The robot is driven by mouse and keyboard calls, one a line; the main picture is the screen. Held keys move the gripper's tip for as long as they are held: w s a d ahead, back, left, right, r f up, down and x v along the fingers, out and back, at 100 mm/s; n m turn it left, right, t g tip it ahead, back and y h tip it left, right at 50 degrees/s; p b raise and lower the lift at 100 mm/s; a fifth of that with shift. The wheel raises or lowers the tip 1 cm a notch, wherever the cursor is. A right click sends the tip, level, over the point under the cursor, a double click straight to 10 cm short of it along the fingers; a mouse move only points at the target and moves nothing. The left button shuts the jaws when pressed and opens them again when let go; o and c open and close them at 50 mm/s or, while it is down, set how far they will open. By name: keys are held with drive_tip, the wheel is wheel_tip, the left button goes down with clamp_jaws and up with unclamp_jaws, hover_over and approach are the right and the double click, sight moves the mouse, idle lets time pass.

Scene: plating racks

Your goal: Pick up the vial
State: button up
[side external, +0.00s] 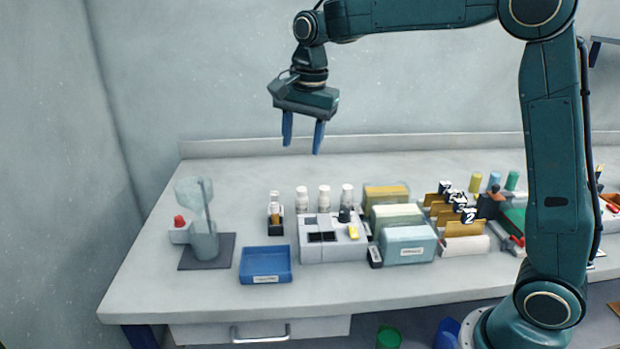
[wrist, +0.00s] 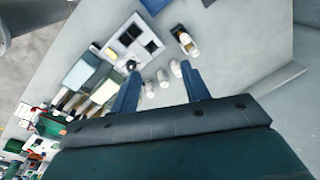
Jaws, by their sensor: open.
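A small vial with amber contents and a pale cap (side external: 275,212) stands upright in a dark holder on the bench, left of three white bottles. In the wrist view the vial (wrist: 186,39) shows in its dark holder, beyond and to the right of the bottles. My gripper (side external: 301,149) hangs high above the back of the bench, fingers pointing down, open and empty. In the wrist view my gripper's two blue fingers (wrist: 163,72) stand wide apart, with only the bottles far below between them. The gripper is well clear of the vial.
White bottles (side external: 324,198) stand close right of the vial. A grey block (side external: 320,252) with dark wells is in front of them, and a blue tray (side external: 265,279) is front left. A stirrer-like device (side external: 203,243) stands left. Boxes (side external: 407,249) and racks crowd the right.

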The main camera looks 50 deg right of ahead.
sight(274, 204)
drive_tip(key=w+f+m+g, duration=0.1)
drive_tip(key=w+f+m, duration=0.4)
drive_tip(key=w+f, duration=0.3)
drive_tip(key=shift+w+m+g, duration=0.3)
drive_tip(key=shift+w, duration=0.45)
drive_tip(key=shift+f, duration=0.1)
wheel_tip(274, 204, down, 8)
drive_tip(key=shift+f, duration=0.25)
drive_tip(key=shift+w+d+f, duration=0.1)
drive_tip(key=shift+d+f, duration=0.05)
drive_tip(key=shift+f, duration=2.45)
drive_tip(key=shift+c, duration=0.5)
clamp_jaws()
